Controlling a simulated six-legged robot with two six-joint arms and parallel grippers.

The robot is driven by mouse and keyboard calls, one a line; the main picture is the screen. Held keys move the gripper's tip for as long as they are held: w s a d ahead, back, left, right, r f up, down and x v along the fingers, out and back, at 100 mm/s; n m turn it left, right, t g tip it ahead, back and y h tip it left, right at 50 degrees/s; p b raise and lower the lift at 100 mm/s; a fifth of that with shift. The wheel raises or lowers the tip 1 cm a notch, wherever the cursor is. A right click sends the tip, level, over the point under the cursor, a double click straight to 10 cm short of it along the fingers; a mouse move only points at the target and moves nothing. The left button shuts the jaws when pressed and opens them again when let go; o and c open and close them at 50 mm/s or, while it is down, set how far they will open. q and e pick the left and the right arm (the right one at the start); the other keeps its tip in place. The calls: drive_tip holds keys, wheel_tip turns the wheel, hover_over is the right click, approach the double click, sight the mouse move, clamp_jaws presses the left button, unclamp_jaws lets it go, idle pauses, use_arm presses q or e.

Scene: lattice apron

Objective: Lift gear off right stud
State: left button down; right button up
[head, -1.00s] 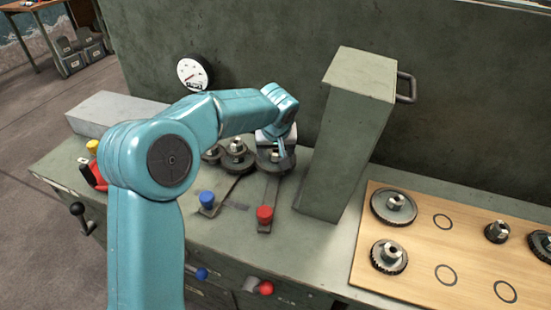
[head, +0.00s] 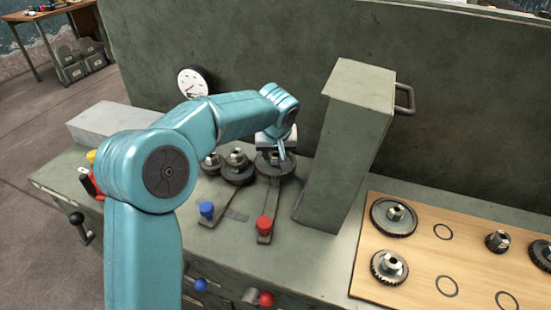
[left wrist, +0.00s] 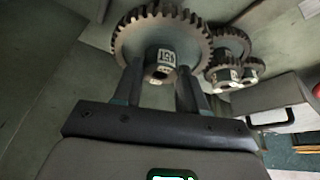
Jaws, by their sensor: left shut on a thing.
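In the head view this gear (head: 270,170) is at the right end of a row of gears on the grey-green bench, partly hidden by my gripper. My left gripper (head: 277,152) reaches down over it from above. In the left wrist view the gripper's two fingers (left wrist: 160,82) stand on either side of the hub, shut on it. The stud under the gear is hidden, so I cannot tell if the gear is seated or raised. My right gripper is not in view.
Smaller gears (head: 237,165) sit close to the left. A tall green box (head: 340,150) stands close to the right. Levers with a blue knob (head: 206,209) and a red knob (head: 265,226) lie in front. A wooden board (head: 420,262) with gears is at the far right.

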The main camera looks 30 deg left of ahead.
use_arm(q)
wheel_tip(320, 180, up, 18)
drive_tip(key=p, duration=0.4)
drive_tip(key=shift+f, duration=0.15)
